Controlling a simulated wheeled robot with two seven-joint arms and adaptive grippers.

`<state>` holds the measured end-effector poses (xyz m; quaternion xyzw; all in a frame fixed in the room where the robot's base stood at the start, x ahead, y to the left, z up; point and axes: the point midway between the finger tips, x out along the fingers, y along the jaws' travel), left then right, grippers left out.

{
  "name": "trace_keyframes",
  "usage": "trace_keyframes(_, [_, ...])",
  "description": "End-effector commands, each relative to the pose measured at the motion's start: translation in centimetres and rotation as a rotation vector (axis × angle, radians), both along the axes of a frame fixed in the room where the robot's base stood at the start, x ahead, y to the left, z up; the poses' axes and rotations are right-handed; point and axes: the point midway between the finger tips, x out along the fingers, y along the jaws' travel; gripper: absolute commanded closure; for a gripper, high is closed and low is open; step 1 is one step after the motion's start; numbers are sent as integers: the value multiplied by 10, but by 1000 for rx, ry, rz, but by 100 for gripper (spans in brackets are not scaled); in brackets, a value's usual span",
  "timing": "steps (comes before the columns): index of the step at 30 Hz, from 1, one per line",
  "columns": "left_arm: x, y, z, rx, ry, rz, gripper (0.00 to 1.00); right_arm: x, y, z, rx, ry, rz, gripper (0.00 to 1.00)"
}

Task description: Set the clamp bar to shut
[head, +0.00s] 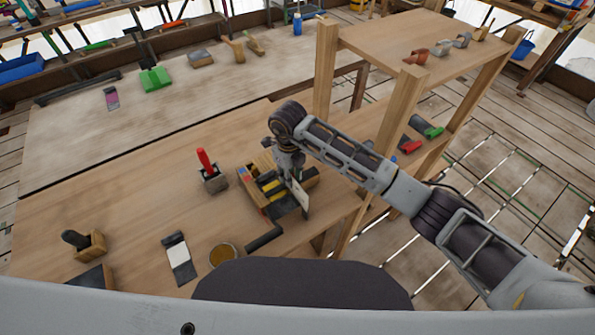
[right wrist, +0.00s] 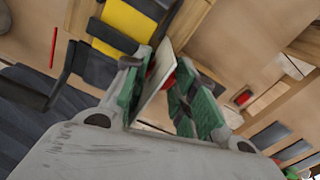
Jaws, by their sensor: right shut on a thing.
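A wooden box-like fixture (head: 250,191) with yellow and black parts stands on the bench in the head view. In the right wrist view its yellow block (right wrist: 128,22) has a black bar (right wrist: 112,38) across it. Which part is the clamp bar, I cannot tell for sure. My right gripper (head: 293,174) is at the fixture's right side, pointing down. In the right wrist view its green-padded fingers (right wrist: 160,95) are shut on a thin pale plate (right wrist: 158,72), with something red beside it. The plate's far end is partly hidden. My left gripper is not in view.
A red-handled tool (head: 207,165) stands left of the fixture. A black-and-white tool (head: 178,257), a round tin (head: 222,254) and a wooden block with a dark knob (head: 85,241) are nearer. A tall wooden stand (head: 412,85) rises at right, close to my right arm.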

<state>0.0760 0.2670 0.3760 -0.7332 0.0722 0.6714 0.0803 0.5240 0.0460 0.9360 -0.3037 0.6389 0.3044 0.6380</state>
Motion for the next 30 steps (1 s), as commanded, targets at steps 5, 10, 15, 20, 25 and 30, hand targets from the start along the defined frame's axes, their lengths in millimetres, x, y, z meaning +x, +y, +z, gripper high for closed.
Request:
trace_keyframes(5, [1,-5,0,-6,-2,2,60,-3,5,0,4,0,2,100])
trace_keyframes(10, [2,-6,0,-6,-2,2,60,-4,6,0,6,1,3,100])
trace_keyframes(15, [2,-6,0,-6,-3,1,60,-4,6,0,5,1,4,54])
trace_keyframes(20, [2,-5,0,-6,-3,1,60,-3,5,0,3,0,2,51])
trace_keyframes(25, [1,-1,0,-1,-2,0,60,-3,4,0,1,0,1,51])
trace_keyframes(30, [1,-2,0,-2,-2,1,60,-3,4,4,2,0,1,51])
